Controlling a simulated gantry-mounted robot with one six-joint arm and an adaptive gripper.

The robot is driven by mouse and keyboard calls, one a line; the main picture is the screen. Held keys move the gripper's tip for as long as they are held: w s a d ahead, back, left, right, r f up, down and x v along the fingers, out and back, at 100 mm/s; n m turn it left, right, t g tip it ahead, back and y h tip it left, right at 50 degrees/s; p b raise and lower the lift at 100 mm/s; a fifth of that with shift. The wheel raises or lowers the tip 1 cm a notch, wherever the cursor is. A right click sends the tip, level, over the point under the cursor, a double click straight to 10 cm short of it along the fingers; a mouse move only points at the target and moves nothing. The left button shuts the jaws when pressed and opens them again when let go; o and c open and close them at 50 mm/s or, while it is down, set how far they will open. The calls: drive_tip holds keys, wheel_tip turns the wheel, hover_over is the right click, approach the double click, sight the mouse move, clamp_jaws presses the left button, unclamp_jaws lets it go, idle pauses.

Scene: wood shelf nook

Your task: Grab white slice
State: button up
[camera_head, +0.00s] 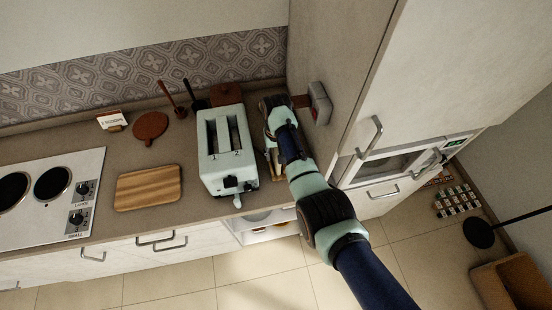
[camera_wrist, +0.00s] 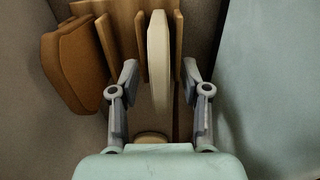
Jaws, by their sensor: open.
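The white slice (camera_wrist: 158,55) stands upright on edge in a wooden rack (camera_wrist: 122,20), between its slats, in the wrist view. My gripper (camera_wrist: 159,72) is open, with one finger on each side of the slice. Gaps show between the fingertips and the slice's faces, so neither finger appears to touch it. The lower end of the slice runs down toward my palm. In the head view my arm hides most of the rack (camera_head: 274,168), and the slice cannot be made out there.
Brown slices (camera_wrist: 72,62) stand at the rack's left in the wrist view. In the head view a pale green toaster (camera_head: 227,150) stands close left of my gripper, and a tall cabinet (camera_head: 335,60) rises to the right. A cutting board (camera_head: 148,188) lies farther left.

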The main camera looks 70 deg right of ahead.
drive_tip(key=shift+c, duration=0.2)
clamp_jaws()
drive_tip(key=shift+r, duration=0.1)
wheel_tip(320, 180, up, 20)
drive_tip(key=p, duration=0.8)
